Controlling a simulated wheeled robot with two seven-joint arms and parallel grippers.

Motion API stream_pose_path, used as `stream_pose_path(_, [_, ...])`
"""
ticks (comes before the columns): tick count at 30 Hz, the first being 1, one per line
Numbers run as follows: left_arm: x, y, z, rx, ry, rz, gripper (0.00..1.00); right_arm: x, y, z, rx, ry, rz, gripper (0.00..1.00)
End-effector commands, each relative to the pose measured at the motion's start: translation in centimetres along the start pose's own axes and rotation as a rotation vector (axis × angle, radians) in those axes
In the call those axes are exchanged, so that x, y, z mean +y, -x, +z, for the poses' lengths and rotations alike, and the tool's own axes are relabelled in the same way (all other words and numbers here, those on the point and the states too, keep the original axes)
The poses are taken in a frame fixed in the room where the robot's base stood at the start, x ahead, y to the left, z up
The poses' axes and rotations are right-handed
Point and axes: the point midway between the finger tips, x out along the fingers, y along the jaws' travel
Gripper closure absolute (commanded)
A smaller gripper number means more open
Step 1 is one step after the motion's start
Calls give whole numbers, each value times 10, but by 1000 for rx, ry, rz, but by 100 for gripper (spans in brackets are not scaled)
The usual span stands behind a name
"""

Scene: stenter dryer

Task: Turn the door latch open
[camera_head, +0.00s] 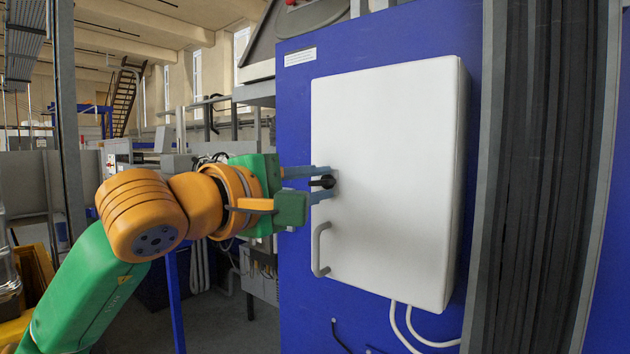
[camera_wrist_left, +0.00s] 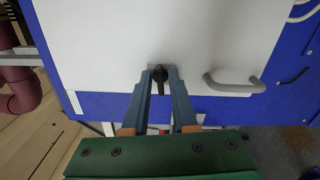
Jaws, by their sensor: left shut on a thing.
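The door latch (camera_head: 328,181) is a small black knob near the left edge of the white cabinet door (camera_head: 385,170). My left gripper (camera_head: 322,183) reaches it from the left, with one finger above it and one below. In the left wrist view the black latch (camera_wrist_left: 160,74) sits between the tips of the two blue-grey fingers (camera_wrist_left: 161,90), which are shut on it. The door lies flat against its cabinet. A grey bar handle (camera_head: 318,249) is below the latch and also shows in the left wrist view (camera_wrist_left: 235,83). My right gripper is not in view.
The white cabinet is mounted on a blue panel (camera_head: 295,130). White cables (camera_head: 409,325) hang under it. A dark ribbed column (camera_head: 532,180) stands to the right. Machinery and open floor lie behind my left arm.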

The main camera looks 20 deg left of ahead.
Motion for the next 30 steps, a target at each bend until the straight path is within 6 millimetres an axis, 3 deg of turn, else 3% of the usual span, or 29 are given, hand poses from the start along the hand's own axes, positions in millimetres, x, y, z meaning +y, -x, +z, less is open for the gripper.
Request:
stream_pose_path(12, [2, 0, 0, 0, -141, 6, 100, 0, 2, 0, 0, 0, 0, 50])
stream_pose_path(27, [2, 1, 0, 1, -153, 7, 100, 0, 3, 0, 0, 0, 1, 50])
stream_pose_path(28, [2, 1, 0, 1, -153, 7, 66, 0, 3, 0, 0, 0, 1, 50])
stream_pose_path(30, [2, 0, 0, 1, -153, 6, 60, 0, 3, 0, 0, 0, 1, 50])
